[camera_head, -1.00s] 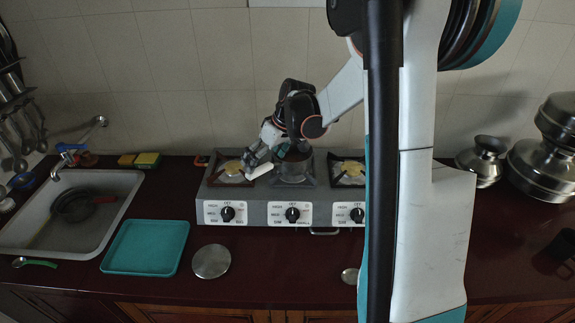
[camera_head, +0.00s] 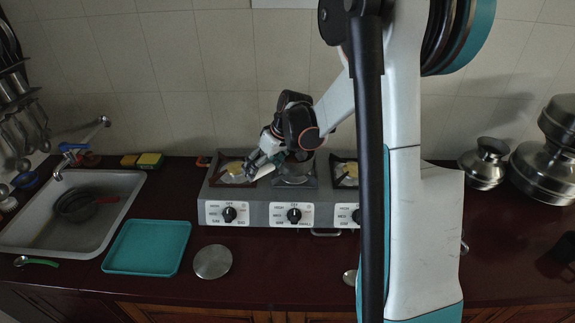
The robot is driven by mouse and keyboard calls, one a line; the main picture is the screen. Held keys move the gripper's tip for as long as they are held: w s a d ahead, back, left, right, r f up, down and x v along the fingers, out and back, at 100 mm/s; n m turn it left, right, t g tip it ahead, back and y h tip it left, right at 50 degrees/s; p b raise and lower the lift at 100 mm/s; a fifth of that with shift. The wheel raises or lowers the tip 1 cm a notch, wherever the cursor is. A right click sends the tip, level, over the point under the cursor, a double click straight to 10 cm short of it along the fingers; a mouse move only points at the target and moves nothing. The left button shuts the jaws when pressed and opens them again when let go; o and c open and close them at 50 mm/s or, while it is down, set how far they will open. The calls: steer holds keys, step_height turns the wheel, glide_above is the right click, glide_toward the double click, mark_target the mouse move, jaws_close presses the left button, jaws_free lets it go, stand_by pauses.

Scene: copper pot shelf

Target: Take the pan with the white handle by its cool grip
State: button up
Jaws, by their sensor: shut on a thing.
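My gripper (camera_head: 266,158) is over the stove, between the left and middle burners. It is shut on the white handle (camera_head: 262,172) of a pan, which points to the front left. The pan's metal body (camera_head: 296,173) shows only in part at the middle burner, dim and partly covered by my wrist. I cannot tell whether its base touches the burner.
The grey three-burner stove (camera_head: 268,212) has knobs along its front. A teal tray (camera_head: 147,247) and a round metal lid (camera_head: 212,262) lie on the dark red counter (camera_head: 280,268). A sink (camera_head: 40,235) holding a dark pan (camera_head: 76,203) is left; metal pots (camera_head: 485,165) stand right.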

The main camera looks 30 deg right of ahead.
steer(key=shift+w+r, duration=0.1)
steer(key=shift+r, duration=0.1)
step_height(320, 180, up, 24)
steer(key=p, duration=0.6)
steer(key=shift+r+p, duration=0.2)
steer(key=shift+p, duration=0.15)
steer(key=shift+f, duration=0.1)
stand_by(0.5)
